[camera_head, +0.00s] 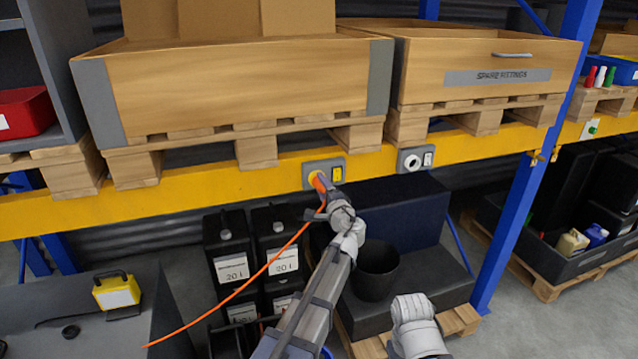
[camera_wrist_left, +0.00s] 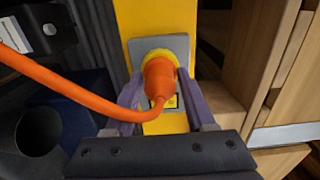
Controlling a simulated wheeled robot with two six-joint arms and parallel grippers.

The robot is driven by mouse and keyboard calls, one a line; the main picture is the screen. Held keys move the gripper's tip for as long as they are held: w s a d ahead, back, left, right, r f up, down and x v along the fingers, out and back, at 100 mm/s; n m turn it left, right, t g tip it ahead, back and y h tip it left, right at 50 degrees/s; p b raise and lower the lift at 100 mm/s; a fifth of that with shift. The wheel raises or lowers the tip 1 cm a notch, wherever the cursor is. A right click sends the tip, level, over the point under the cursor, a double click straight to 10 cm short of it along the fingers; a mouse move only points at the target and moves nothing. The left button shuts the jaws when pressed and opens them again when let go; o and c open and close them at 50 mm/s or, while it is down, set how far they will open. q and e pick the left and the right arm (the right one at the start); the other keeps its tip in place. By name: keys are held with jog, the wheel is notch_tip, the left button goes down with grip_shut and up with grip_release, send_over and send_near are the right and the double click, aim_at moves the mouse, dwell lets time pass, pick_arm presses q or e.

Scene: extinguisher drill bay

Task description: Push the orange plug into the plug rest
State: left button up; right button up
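The orange plug (camera_head: 318,183) is at a grey plate (camera_head: 308,173) with a yellow switch on the yellow beam. In the left wrist view the plug (camera_wrist_left: 159,78) points into a yellow ring (camera_wrist_left: 157,56) on that plate; its nose is hidden, so how deep it sits cannot be told. My left gripper (camera_head: 323,189) has its fingers on both sides of the plug, shut on it. An orange cable (camera_head: 243,287) hangs from the plug to the lower left. A second grey plate (camera_head: 424,152) with a white-ringed dark hole is further right on the beam.
Wooden crates (camera_head: 230,85) on pallets stand above the yellow beam (camera_head: 230,178). Below are black canisters (camera_head: 230,245), a dark bucket (camera_head: 376,277) and a dark box (camera_head: 405,215). A blue post (camera_head: 527,205) stands to the right. A yellow lamp (camera_head: 117,293) is lower left.

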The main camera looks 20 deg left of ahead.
aim_at(323, 189)
pick_arm(q)
grip_shut()
dwell(0.3)
jog(key=shift+s+d, duration=0.15)
jog(key=shift+s, duration=0.1)
jog(key=v, duration=0.5)
jog(key=shift+s+d, duration=0.15)
jog(key=shift+s, duration=0.05)
dwell(1.0)
jog(key=shift+s, duration=0.1)
